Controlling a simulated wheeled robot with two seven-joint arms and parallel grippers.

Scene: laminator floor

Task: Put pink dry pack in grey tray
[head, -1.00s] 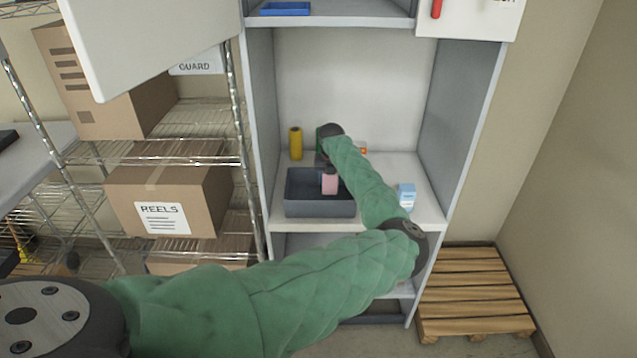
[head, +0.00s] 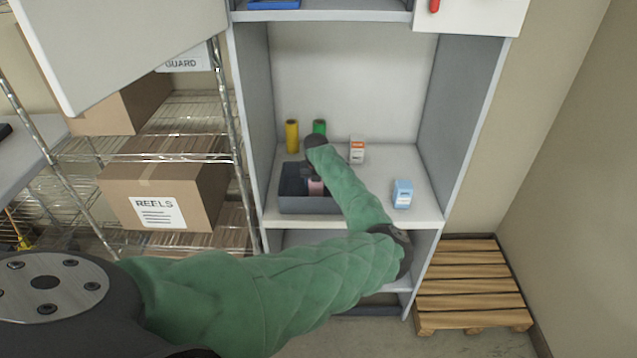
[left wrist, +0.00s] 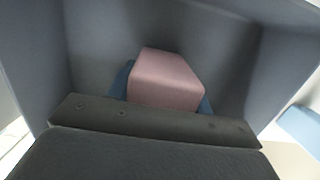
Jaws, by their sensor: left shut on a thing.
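The pink dry pack (head: 316,187) is at the grey tray (head: 308,205), which stands on the cabinet's middle shelf. In the left wrist view the pink pack (left wrist: 168,80) sits between blue fingertips, with the tray's grey walls (left wrist: 95,45) around it. My left gripper (head: 314,176) is shut on the pack, inside the tray's outline. The gripper's dark body hides the pack's lower part, so I cannot tell whether it touches the tray floor. My right gripper is not in view.
A yellow cylinder (head: 292,136) and a green cylinder (head: 319,127) stand behind the tray. An orange-and-white pack (head: 357,150) and a light blue pack (head: 402,194) stand to the right. The cabinet's side walls bound the shelf. A wire rack with boxes (head: 165,195) is at left.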

